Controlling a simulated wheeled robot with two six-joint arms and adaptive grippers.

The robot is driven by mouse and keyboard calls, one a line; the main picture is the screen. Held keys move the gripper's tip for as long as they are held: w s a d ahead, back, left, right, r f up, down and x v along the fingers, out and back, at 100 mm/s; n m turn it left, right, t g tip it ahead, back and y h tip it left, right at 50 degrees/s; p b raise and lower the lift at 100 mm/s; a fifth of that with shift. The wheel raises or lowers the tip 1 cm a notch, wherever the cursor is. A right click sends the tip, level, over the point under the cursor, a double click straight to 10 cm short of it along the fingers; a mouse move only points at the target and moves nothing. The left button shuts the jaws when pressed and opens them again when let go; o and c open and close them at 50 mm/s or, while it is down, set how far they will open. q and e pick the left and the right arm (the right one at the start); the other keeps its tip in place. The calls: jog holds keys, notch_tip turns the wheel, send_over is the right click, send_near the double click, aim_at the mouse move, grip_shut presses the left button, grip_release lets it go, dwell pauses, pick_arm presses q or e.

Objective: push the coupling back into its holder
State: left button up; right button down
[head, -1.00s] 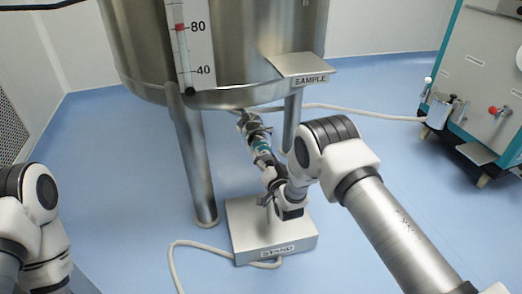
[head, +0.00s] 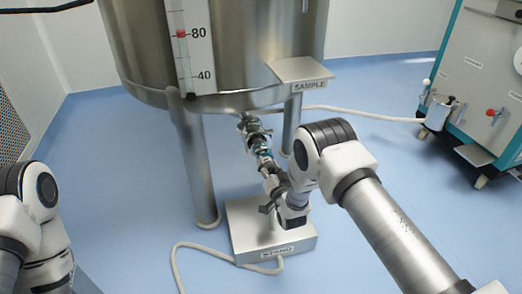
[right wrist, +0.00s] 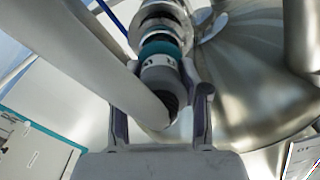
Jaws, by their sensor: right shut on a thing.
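The coupling shows in the right wrist view (right wrist: 160,62) as a grey knurled cylinder with a teal ring, ahead of the palm. In the head view its teal part (head: 263,153) is small, below the steel vessel. My right gripper (right wrist: 160,82) has a finger on each side of the coupling and is shut on it. In the head view the right gripper (head: 267,163) is under the vessel, above the stand (head: 303,240). I cannot make out a separate holder or how far the coupling sits in it. My left arm is at the left edge; its gripper is out of view.
The steel vessel (head: 245,60) stands on legs, one (head: 197,160) left of my right gripper. A SAMPLE shelf (head: 303,70) juts out above my right arm. A pale hose (head: 176,262) lies by the stand. A teal-framed machine (head: 470,100) stands right.

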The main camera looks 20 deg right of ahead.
aim_at(271, 170)
jog(key=shift+s+p, duration=0.65)
jog(key=shift+s, duration=0.4)
jog(key=shift+s+r+p, duration=0.2)
jog(key=shift+s+p, duration=0.7)
jog(key=shift+s, duration=0.1)
jog(key=shift+s+d+p, duration=0.1)
jog(key=shift+s+p, duration=0.35)
jog(key=shift+s, duration=0.3)
jog(key=shift+s+f, duration=0.15)
jog(key=shift+s, duration=0.1)
